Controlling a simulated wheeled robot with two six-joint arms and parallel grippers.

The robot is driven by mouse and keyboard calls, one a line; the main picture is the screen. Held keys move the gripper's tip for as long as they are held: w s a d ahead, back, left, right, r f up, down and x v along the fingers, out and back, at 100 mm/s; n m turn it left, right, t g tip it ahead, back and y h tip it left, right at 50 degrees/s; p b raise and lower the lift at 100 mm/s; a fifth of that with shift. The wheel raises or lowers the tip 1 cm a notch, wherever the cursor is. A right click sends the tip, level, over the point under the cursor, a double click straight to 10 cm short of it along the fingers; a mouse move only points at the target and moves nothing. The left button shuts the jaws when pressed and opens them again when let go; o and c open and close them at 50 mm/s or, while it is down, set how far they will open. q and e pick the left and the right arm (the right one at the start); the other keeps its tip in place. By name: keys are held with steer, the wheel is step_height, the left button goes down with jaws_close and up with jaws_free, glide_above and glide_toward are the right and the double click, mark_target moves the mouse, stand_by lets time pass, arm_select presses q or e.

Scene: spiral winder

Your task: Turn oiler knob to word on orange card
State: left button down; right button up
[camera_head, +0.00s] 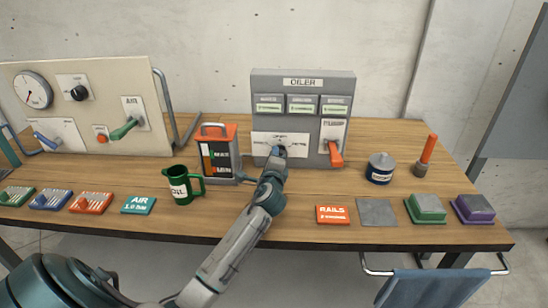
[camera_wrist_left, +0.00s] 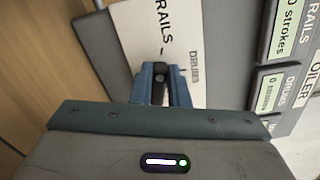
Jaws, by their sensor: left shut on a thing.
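The grey oiler box (camera_head: 262,88) stands at the back middle of the table. Its white dial plate (camera_head: 262,138) also shows in the left wrist view (camera_wrist_left: 140,25), with the words RAILS and DRUMS readable. My left gripper (camera_head: 279,151) is at the plate, its blue fingers (camera_wrist_left: 160,80) shut on the dark oiler knob. The fingers hide most of the knob, so I cannot tell which word it points to. The orange card (camera_head: 332,214) lies at the table's front and reads RAILS. My right gripper is not in view.
An orange lever (camera_head: 335,155) sits on the oiler's right side. An orange-topped reservoir (camera_head: 218,152) and a green oil jug (camera_head: 182,185) stand left of my arm. A blue-banded can (camera_head: 380,168) stands right. Several coloured blocks line the front edge.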

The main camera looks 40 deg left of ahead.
arm_select(q)
steer(key=shift+f, duration=0.1)
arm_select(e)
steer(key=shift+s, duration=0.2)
arm_select(q)
steer(key=c, duration=1.4)
jaws_free()
steer(key=shift+s, duration=0.1)
steer(key=b+v, duration=0.1)
steer(key=v, duration=0.5)
steer(key=shift+s+d+f, duration=0.1)
steer(key=shift+s, duration=0.1)
steer(key=v, duration=0.3)
steer(key=shift+s+d+b, duration=0.3)
steer(key=shift+s, duration=0.3)
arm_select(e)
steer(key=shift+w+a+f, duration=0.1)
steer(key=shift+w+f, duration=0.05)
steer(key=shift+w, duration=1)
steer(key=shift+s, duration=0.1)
